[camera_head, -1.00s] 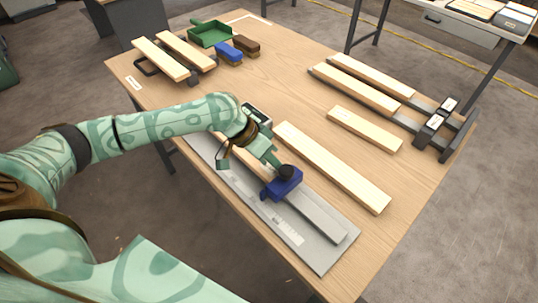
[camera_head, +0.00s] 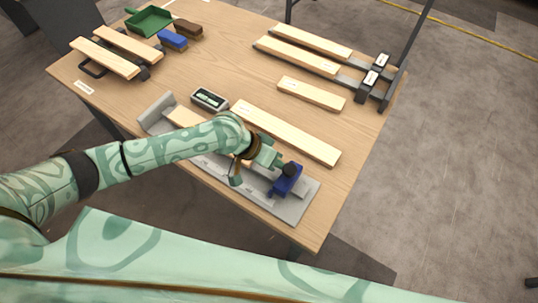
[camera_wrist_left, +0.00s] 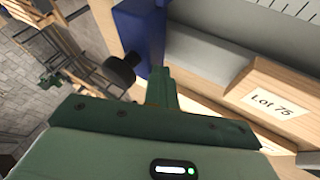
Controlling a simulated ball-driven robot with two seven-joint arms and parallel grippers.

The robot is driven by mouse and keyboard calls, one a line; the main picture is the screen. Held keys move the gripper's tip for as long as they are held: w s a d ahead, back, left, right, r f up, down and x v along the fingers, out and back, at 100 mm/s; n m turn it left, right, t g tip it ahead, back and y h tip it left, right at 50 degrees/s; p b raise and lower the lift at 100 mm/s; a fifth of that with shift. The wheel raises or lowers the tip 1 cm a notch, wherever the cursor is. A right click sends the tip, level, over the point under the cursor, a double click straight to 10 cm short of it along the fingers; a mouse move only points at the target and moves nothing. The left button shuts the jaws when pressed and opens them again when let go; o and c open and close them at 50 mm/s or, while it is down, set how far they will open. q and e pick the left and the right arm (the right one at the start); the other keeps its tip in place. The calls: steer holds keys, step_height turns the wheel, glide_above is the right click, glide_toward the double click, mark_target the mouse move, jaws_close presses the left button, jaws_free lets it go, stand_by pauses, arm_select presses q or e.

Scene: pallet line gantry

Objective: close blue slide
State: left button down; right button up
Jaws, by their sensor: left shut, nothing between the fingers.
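The blue slide (camera_head: 287,180) with a black knob sits near the right end of a grey gauge base (camera_head: 302,208) at the table's front edge. In the left wrist view the blue slide (camera_wrist_left: 143,28) is at the top, with its black knob (camera_wrist_left: 121,73) sticking out to the left. My left gripper (camera_head: 274,163) is shut and empty, with its fingertips (camera_wrist_left: 160,76) right at the blue slide; I cannot tell if they touch. A wooden board (camera_wrist_left: 275,100) labelled "Lot 75" lies at right in the wrist view. My forearm hides part of the base. My right gripper is not in view.
A long plank (camera_head: 287,132) lies just behind the base. The table's right corner is clear.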

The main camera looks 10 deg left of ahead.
arm_select(q)
steer(key=shift+s+r, duration=0.25)
steer(key=shift+r, duration=0.05)
steer(key=p+v, duration=0.3)
steer(key=v, duration=1.2)
steer(key=shift+a+r, duration=0.25)
steer(key=shift+a, duration=0.15)
steer(key=shift+w, duration=0.15)
